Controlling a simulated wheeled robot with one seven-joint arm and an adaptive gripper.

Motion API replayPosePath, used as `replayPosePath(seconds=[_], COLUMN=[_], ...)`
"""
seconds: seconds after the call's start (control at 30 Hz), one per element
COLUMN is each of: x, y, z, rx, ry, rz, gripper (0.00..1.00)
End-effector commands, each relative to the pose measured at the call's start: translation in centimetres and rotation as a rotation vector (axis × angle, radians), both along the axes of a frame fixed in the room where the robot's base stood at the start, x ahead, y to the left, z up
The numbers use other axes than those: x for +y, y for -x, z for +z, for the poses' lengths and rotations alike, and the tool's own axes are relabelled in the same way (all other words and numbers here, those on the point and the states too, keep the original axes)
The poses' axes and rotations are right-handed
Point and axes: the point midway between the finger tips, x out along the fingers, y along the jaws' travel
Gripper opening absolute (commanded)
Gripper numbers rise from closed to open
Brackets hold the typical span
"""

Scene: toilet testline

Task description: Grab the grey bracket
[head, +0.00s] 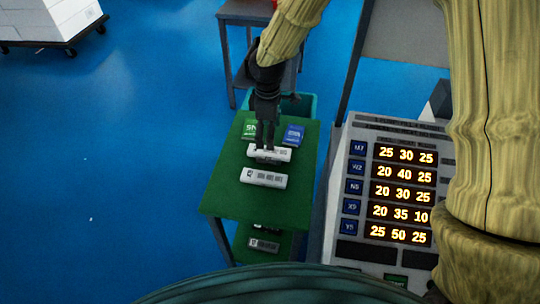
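Two pale grey, elongated pieces with dark markings lie on the green table (225,190) in the head view. I cannot tell for certain which is the grey bracket. The far piece (283,155) lies under my gripper (265,148), which points down and covers its middle. The near piece (263,178) lies closer to me, clear of the gripper. The fingertips are at or just above the far piece. The view is too small to tell whether they are apart or closed on it.
A green box (249,130) and a blue box (293,134) flank my gripper at the table's far end. A teal bin (304,104) stands behind. A panel with lit numbers (385,190) stands right of the table.

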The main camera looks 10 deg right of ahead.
Motion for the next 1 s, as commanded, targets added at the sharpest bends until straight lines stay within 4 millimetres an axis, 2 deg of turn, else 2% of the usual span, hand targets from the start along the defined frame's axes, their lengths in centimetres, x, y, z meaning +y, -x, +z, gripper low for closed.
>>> replayPosePath(seconds=[0.2, 0.57, 1.0], x=[0.1, 0.0, -0.5], y=[0.1, 0.0, -0.3], z=[-2.8, -4.6, -8.8], rx=[0.004, 0.001, 0.000], ry=[0.001, 0.001, 0.001], rz=[0.002, 0.002, 0.002], gripper=[0.79, 0.79, 0.79])
